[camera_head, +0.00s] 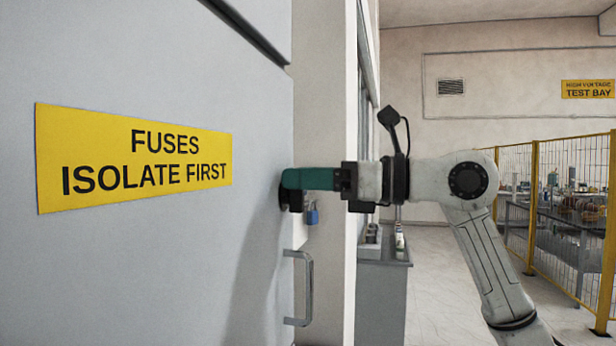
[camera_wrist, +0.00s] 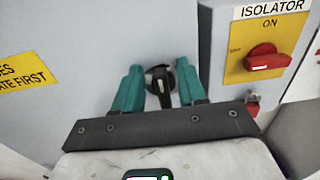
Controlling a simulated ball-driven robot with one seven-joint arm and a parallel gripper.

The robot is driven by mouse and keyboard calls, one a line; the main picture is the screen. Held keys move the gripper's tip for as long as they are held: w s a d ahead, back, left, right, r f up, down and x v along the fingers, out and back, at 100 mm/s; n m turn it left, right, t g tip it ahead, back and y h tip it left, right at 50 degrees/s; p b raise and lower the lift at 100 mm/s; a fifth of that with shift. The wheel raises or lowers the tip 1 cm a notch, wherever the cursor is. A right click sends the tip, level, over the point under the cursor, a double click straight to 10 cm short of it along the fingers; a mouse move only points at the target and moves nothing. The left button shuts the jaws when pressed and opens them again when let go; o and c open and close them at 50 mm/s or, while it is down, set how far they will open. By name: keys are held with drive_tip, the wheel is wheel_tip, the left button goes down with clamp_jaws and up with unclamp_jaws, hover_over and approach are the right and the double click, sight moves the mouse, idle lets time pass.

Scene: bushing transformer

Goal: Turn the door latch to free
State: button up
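The door latch (camera_wrist: 161,88) is a black handle on a dark round base on the grey door (camera_wrist: 80,45). In the wrist view its handle points down toward my gripper. My gripper (camera_wrist: 159,74) has two teal fingers, one on each side of the latch, with a visible gap to it on both sides; it is open. In the head view my gripper (camera_head: 286,180) reaches the door's right edge and hides most of the latch. A black part (camera_head: 291,200) shows just below the fingers.
A grey pull handle (camera_head: 304,288) is below. A yellow fuses sign (camera_head: 134,158) is on the door. A red isolator knob (camera_wrist: 264,58), marked ON, is to the right. Yellow fencing (camera_head: 533,205) stands at right.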

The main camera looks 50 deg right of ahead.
clamp_jaws()
drive_tip(key=shift+f+m, duration=0.15)
drive_tip(key=shift+m, duration=0.15)
drive_tip(key=shift+w+d+f+m+p, duration=0.15)
drive_tip(key=shift+d+f+m+p, duration=0.25)
drive_tip(key=shift+m, duration=2.45)
drive_tip(key=shift+w+d+f+m+p, duration=0.1)
drive_tip(key=shift+d+f+m+p, duration=0.25)
drive_tip(key=shift+m, duration=2.55)
drive_tip(key=shift+w+d+f+m+p, duration=0.2)
drive_tip(key=shift+f+m+p, duration=0.35)
drive_tip(key=shift+m, duration=2.3)
